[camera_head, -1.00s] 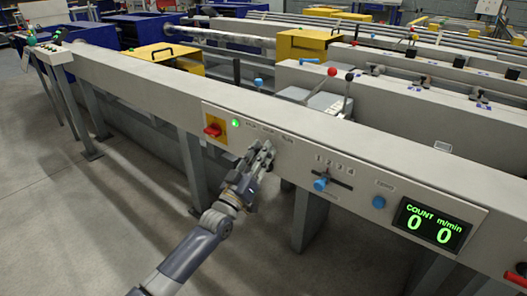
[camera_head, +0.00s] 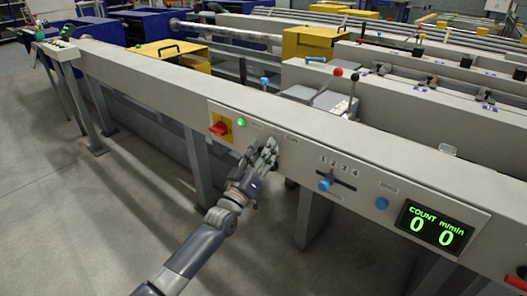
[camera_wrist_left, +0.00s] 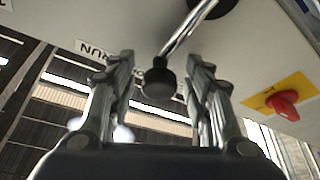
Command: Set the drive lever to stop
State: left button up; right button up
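The drive lever shows in the left wrist view as a bright metal rod with a black knob (camera_wrist_left: 158,80). In the head view my left gripper (camera_head: 264,151) is at the front panel, right of the green light (camera_head: 241,122), and hides the lever and part of the labels above. My right gripper is not in view.
A red switch on a yellow plate (camera_head: 220,128) sits left of my gripper. To the right are a blue slider knob (camera_head: 325,184), a blue button (camera_head: 381,203) and a display (camera_head: 436,227) reading zeros. The grey beam (camera_head: 180,93) runs along behind. The floor in front is clear.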

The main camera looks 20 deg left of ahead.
pick_arm(q)
jog(key=v, duration=1.2)
dwell(0.5)
